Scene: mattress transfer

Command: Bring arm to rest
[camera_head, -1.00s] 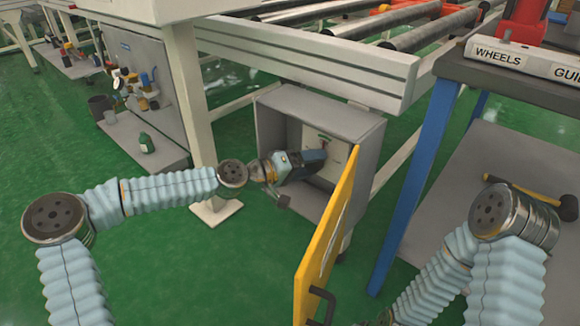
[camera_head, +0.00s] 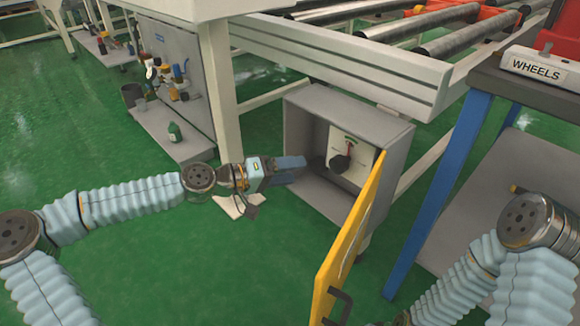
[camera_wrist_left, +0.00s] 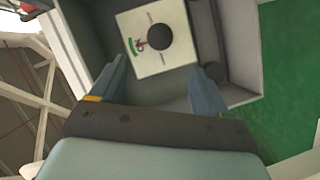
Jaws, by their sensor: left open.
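My left arm comes in from the left in the head view, and its gripper (camera_head: 292,167) is at the left edge of the open grey box (camera_head: 296,118). The gripper is open and empty. Inside the box is a pale panel (camera_head: 345,170) with a black round knob (camera_head: 340,164) and a small red and green mark. In the left wrist view, the open fingers (camera_wrist_left: 160,80) point toward the panel (camera_wrist_left: 178,58), with the knob (camera_wrist_left: 159,37) beyond them and apart from them. My right arm shows at the lower right of the head view; its gripper is out of sight.
The box's yellow door (camera_head: 350,235) stands open with a black handle (camera_head: 338,302). A roller conveyor frame (camera_head: 330,52) is above the box. A blue-legged table (camera_head: 440,195) stands to the right, and a white leg (camera_head: 220,85) to the left. Green floor is clear at the lower left.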

